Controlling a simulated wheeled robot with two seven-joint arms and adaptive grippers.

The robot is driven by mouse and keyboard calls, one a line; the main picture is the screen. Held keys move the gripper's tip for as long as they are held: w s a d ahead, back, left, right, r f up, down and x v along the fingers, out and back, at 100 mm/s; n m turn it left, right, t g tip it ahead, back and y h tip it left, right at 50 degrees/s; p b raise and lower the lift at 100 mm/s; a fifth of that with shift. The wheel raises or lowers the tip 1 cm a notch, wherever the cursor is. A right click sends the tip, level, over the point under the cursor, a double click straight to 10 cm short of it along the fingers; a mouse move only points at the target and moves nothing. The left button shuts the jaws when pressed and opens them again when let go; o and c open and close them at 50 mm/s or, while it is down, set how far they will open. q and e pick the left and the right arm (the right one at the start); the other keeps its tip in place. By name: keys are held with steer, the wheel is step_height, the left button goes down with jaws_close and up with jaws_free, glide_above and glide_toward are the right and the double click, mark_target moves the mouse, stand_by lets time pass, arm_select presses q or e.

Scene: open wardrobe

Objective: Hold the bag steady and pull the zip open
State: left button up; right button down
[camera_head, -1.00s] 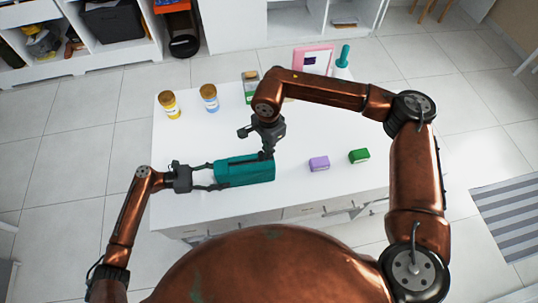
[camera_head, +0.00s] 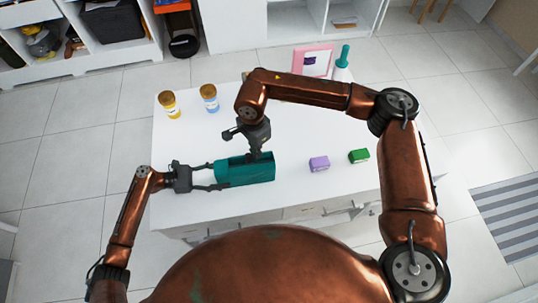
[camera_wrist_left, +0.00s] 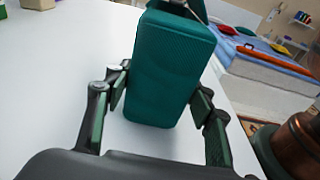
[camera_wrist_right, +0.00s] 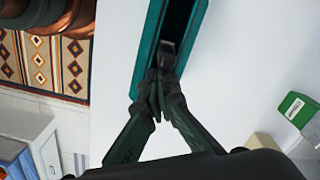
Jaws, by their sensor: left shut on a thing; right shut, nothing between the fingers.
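A teal bag (camera_head: 245,172) lies on the white table. Its left end is between the fingers of my left gripper (camera_head: 216,175), which is shut on it. In the left wrist view the bag (camera_wrist_left: 170,75) fills the space between the fingers of the left gripper (camera_wrist_left: 160,95). My right gripper (camera_head: 254,157) is shut over the bag's top. In the right wrist view the bag (camera_wrist_right: 149,50) shows a long dark opening along its top. The right fingertips (camera_wrist_right: 162,78) are together at that opening, by a small dark piece that may be the zip pull; contact is unclear.
On the white table (camera_head: 330,200) stand a yellow jar (camera_head: 168,104), a blue-labelled jar (camera_head: 209,98), a purple box (camera_head: 319,164), a green box (camera_head: 358,156), a pink frame (camera_head: 312,60) and a teal-topped bottle (camera_head: 342,62).

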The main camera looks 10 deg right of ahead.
steer(key=shift+a, duration=2.95)
step_height(320, 180, up, 8)
steer(key=d, duration=0.1)
steer(key=shift+d, duration=0.2)
arm_select(q)
steer(key=o, duration=1.1)
steer(key=shift+o, duration=0.3)
steer(key=o, duration=0.4)
